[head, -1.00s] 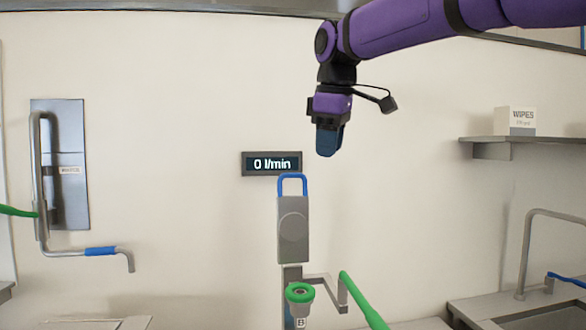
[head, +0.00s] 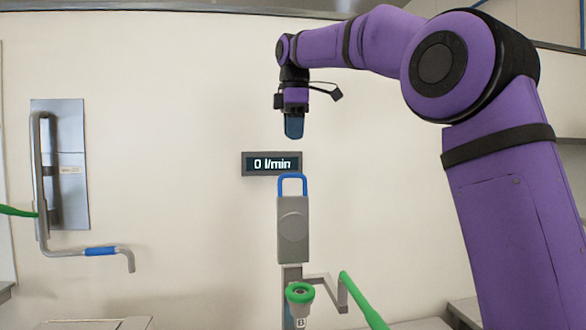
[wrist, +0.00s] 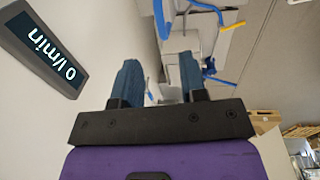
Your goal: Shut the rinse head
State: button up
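The rinse head appears to be the grey fitting (head: 292,228) on the wall in the middle of the head view, with a blue loop handle (head: 292,176) standing upright on its top. Below it is a green ring fitting (head: 300,293). My gripper (head: 294,136) hangs fingers-down above the loop, apart from it. In the wrist view my gripper (wrist: 158,60) has its two blue fingers spread with nothing between them. A blue loop (wrist: 161,18) shows beyond the fingertips there, apparently that handle.
A display (head: 272,163) reading 0 l/min sits on the wall just left of and below my gripper. A grey bent pipe with a blue sleeve (head: 100,251) is at the left. A green lever (head: 362,300) reaches forward at lower right. Wall between is clear.

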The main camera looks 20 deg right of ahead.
jog(key=f, duration=0.6)
jog(key=w+f, duration=0.1)
jog(key=f, duration=0.2)
jog(key=shift+d, duration=0.1)
grip_shut()
